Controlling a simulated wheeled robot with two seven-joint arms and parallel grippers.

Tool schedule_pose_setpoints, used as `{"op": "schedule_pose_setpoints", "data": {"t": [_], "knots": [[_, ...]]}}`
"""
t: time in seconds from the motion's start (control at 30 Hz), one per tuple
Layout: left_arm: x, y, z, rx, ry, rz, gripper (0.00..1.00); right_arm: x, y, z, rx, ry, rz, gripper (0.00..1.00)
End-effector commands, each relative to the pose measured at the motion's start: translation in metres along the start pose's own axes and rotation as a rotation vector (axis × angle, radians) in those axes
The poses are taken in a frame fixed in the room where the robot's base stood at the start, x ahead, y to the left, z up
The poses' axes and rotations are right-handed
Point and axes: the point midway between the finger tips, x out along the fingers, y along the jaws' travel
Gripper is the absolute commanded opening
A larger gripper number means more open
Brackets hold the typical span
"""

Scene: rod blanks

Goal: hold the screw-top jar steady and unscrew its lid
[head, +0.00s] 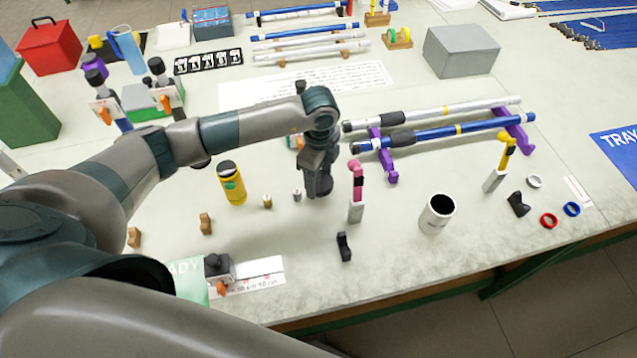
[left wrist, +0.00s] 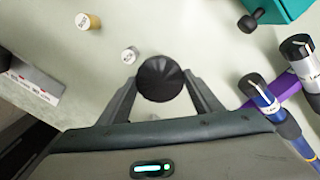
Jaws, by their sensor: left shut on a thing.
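My left gripper (head: 318,190) points down above the middle of the table. In the left wrist view its fingers (left wrist: 160,92) are shut on a black, round, ridged piece (left wrist: 162,78) that looks like a lid. I cannot tell whether anything is under that piece; the gripper hides it in the head view. A yellow jar (head: 233,187) with a black top stands upright to the left of the gripper, apart from it. My right gripper is not in view.
A brass weight (head: 267,201) and a silver weight (head: 297,194) stand close to my left gripper. A pink-topped holder (head: 356,190) and a purple rack (head: 376,141) bearing rods are just to its right. A small black piece (head: 344,246) stands near the front edge.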

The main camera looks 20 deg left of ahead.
Motion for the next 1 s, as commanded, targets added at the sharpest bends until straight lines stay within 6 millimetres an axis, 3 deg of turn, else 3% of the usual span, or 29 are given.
{"op": "schedule_pose_setpoints", "data": {"t": [0.2,0.5,0.93,0.97,1.0], "knots": [[0.004,0.001,0.000,0.000,0.000,0.002,0.32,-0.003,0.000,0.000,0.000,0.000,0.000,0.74],[0.034,0.000,0.000,0.000,0.000,0.001,0.32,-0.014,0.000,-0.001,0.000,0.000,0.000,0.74],[0.041,0.000,0.000,0.000,0.000,0.000,0.32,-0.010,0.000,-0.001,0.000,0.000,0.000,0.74],[0.041,0.000,0.000,0.000,0.000,0.000,0.61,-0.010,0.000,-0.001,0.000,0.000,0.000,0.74],[0.040,0.000,0.000,0.000,0.000,0.000,0.71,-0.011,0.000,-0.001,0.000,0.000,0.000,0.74]]}}
